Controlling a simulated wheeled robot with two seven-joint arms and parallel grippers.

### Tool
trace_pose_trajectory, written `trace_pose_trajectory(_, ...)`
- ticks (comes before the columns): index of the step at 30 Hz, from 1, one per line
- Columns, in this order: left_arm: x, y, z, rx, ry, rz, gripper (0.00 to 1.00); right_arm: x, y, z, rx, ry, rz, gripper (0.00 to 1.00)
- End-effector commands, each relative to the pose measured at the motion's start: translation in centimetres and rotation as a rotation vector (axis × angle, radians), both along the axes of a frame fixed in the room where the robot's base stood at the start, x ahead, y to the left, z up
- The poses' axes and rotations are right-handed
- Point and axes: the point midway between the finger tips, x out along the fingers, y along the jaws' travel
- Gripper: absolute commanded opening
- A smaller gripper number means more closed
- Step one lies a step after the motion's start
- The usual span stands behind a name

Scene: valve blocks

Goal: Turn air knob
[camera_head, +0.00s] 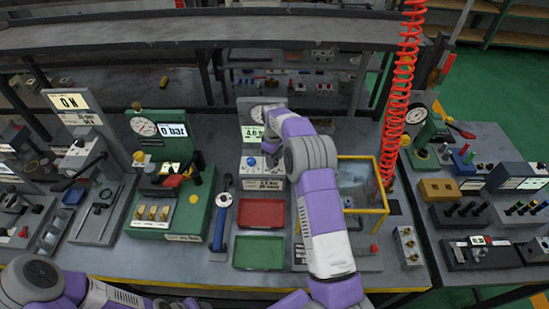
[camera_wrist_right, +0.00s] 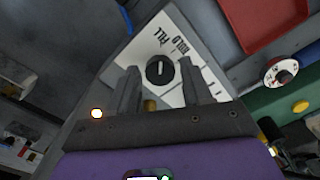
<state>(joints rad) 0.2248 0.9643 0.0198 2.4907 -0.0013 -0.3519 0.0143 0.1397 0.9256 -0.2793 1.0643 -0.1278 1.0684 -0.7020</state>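In the right wrist view, a round black knob (camera_wrist_right: 160,69) with a pale pointer mark sits on a white panel (camera_wrist_right: 178,33) printed with "HOLD" and what looks like "FILL". My right gripper (camera_wrist_right: 161,76) is open, with one finger on each side of the knob. Narrow gaps show between fingers and knob, and I cannot tell whether they touch. In the head view, my right gripper (camera_head: 269,148) is over the grey gauge station (camera_head: 246,141), beside its lit green display (camera_head: 252,132). The arm hides the knob there. Only part of my left arm shows at lower left, without its gripper.
A red tray (camera_head: 261,214) and a green tray (camera_head: 258,252) lie in front of the station. A green gauge unit (camera_head: 150,215) stands left. A yellow-framed box (camera_head: 362,184) is close right of my right arm. A red coiled hose (camera_head: 399,95) hangs behind.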

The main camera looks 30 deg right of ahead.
Motion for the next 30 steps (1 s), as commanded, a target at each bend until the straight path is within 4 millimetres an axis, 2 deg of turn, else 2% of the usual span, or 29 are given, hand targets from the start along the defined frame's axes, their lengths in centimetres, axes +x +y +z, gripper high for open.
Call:
trace_pose_trajectory(1,0.0,0.0,0.0,0.0,0.0,0.0,0.43,0.0,0.0,0.01,0.0,0.0,0.0,0.41)
trace_pose_trajectory(8,0.0,0.0,0.0,0.0,0.0,0.0,0.43,0.0,0.01,0.02,0.0,0.0,0.0,0.06)
trace_pose_trajectory(20,0.0,0.0,0.18,0.0,0.0,0.0,0.43,0.02,0.03,0.07,0.0,0.0,-0.083,0.05)
trace_pose_trajectory(30,0.0,0.0,0.6,0.0,0.0,0.0,0.43,0.01,0.03,0.07,0.0,0.0,-0.345,0.05)
